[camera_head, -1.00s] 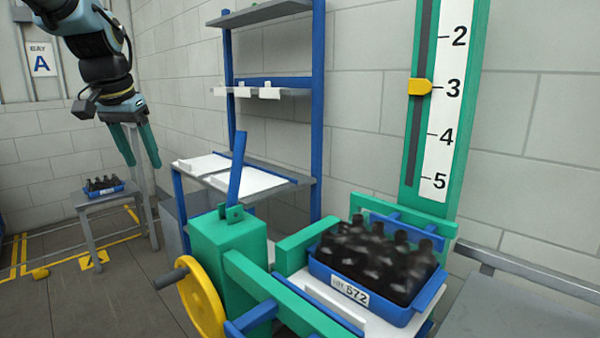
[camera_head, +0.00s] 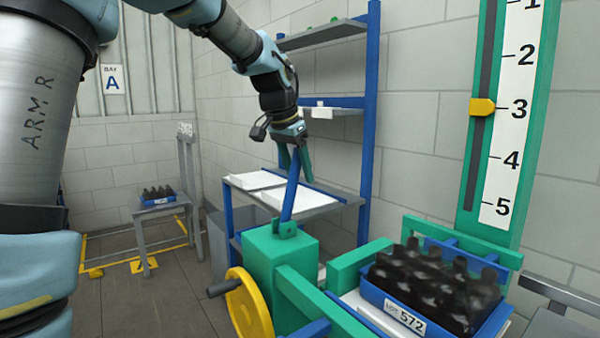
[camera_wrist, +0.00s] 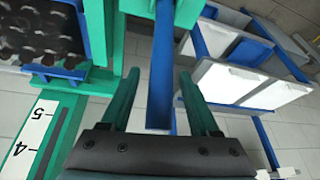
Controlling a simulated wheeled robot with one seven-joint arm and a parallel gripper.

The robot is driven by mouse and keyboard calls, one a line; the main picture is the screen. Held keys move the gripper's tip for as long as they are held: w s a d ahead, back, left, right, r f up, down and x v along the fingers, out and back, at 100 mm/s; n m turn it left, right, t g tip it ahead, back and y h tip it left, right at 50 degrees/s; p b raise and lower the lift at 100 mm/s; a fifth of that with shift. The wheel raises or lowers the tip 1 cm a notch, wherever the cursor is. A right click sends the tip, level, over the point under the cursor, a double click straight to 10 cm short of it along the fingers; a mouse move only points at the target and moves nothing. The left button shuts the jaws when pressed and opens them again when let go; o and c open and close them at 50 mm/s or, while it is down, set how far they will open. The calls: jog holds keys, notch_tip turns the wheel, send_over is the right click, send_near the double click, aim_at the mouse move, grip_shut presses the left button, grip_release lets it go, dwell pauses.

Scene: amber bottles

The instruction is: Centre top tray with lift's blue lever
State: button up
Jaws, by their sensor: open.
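The blue lever (camera_head: 291,186) stands up from the green lift post (camera_head: 282,255), leaning slightly right in the head view. My gripper (camera_head: 292,160) is at the lever's upper end with its green fingers open. In the wrist view the lever (camera_wrist: 161,80) lies between the two spread fingers of my gripper (camera_wrist: 155,100), with a gap showing on each side. The top tray, a blue crate marked 572 (camera_head: 385,302), holds several dark bottles and sits on the lift's white platform (camera_head: 360,312). The crate also shows in the wrist view (camera_wrist: 70,72), cut off at the left.
A yellow handwheel (camera_head: 250,305) is on the lift's side. The yellow pointer (camera_head: 482,107) sits at 3 on the scale. A blue-framed shelf rack (camera_head: 369,130) stands behind the lever. Another bottle crate (camera_head: 158,199) rests on a grey stand at the left.

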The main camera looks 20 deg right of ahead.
jog(key=shift+x, duration=0.8)
jog(key=shift+c, duration=0.4)
grip_shut()
dwell(0.5)
